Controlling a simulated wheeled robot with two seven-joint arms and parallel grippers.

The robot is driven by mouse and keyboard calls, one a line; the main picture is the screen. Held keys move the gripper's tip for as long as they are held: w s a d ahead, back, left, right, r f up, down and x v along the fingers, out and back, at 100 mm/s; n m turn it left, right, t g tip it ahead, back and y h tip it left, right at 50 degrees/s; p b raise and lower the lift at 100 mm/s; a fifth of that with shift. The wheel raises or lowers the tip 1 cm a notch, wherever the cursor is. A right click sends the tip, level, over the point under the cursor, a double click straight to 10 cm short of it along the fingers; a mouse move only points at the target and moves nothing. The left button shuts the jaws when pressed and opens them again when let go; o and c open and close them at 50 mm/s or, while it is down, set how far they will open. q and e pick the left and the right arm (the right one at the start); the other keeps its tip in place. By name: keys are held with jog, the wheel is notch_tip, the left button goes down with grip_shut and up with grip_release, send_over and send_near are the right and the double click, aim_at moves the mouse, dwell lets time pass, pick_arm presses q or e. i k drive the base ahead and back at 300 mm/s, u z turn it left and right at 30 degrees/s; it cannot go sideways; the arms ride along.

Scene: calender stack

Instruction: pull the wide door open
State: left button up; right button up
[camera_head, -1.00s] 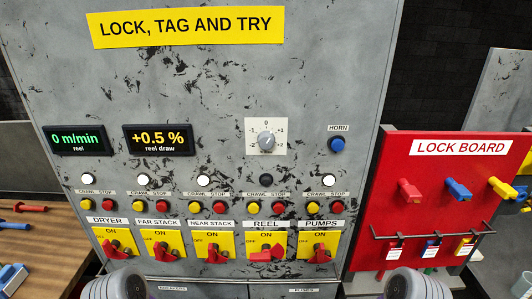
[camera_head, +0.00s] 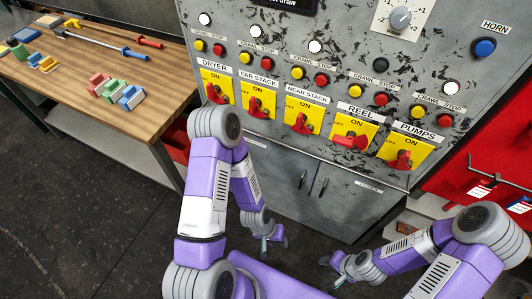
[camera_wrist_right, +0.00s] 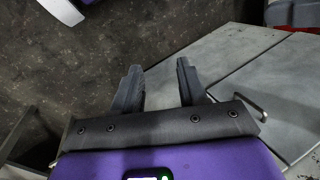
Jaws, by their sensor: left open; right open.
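A grey cabinet under the switch panel has two shut doors side by side. The left door (camera_head: 275,172) has an upright dark handle (camera_head: 302,178) near its right edge. The right door (camera_head: 350,207), labelled FUSES, has a handle (camera_head: 323,187) near its left edge. I cannot surely tell which door is wider. My left gripper (camera_head: 274,242) is open and empty, low in front of the cabinet. My right gripper (camera_head: 329,272) is open and empty, low and right of it. In the right wrist view its fingers (camera_wrist_right: 157,80) are apart; grey door panels (camera_wrist_right: 215,60) and a handle (camera_wrist_right: 250,106) lie to the right.
A row of red switches (camera_head: 302,123) sits above the doors. A wooden bench (camera_head: 110,60) with locks and tools stands left. A red lock board (camera_head: 490,140) and a shelf (camera_head: 400,225) are right. The dark floor (camera_head: 90,220) at lower left is clear.

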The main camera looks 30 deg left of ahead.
aim_at(297, 171)
jog(key=k, duration=1.2)
jog(key=u, duration=0.85)
jog(key=i, duration=0.9)
jog(key=u, duration=0.2)
